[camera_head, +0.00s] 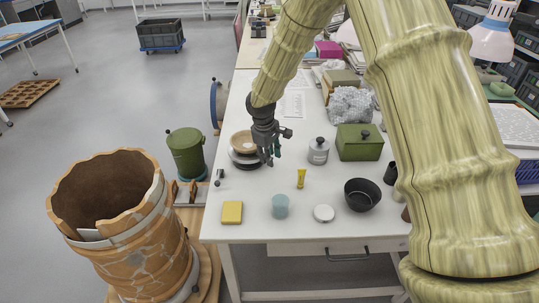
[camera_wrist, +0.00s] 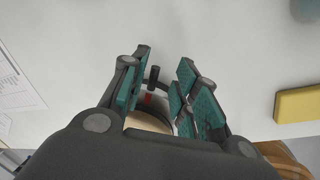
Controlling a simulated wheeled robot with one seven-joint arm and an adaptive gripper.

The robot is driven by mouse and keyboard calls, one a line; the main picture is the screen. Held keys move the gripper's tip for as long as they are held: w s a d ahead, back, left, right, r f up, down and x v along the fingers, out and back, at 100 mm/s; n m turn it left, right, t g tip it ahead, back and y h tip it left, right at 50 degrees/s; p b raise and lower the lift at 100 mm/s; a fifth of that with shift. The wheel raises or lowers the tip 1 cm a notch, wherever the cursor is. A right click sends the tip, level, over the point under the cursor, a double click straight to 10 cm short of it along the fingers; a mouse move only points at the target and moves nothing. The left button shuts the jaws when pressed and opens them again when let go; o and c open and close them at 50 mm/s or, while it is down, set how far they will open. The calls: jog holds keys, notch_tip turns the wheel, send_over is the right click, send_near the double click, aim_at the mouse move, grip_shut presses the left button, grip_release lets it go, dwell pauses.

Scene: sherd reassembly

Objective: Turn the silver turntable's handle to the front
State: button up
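The turntable (camera_head: 236,160) stands at the left side of the white table, with grey and dark rims and a tan round piece (camera_head: 241,139) on top. My gripper (camera_head: 270,158) is at its right side and hides part of it. In the wrist view my gripper (camera_wrist: 160,92) is open, fingers pointing down with a gap between them. A dark upright handle with a crossbar (camera_wrist: 154,76) and a red mark shows in that gap, beside the pale round top (camera_wrist: 148,122). I cannot tell whether the fingers touch the handle.
A yellow block (camera_head: 232,212), blue cup (camera_head: 280,206), yellow tube (camera_head: 301,178), white lid (camera_head: 324,213) and black bowl (camera_head: 362,194) lie towards the front. A grey jar (camera_head: 318,151) and green box (camera_head: 360,143) stand to the right. A small dark-topped item (camera_head: 219,176) is near the left edge.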

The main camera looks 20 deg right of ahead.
jog(key=shift+f, duration=0.1)
grip_shut()
jog(key=shift+s+a, duration=0.1)
jog(key=shift+a, duration=0.05)
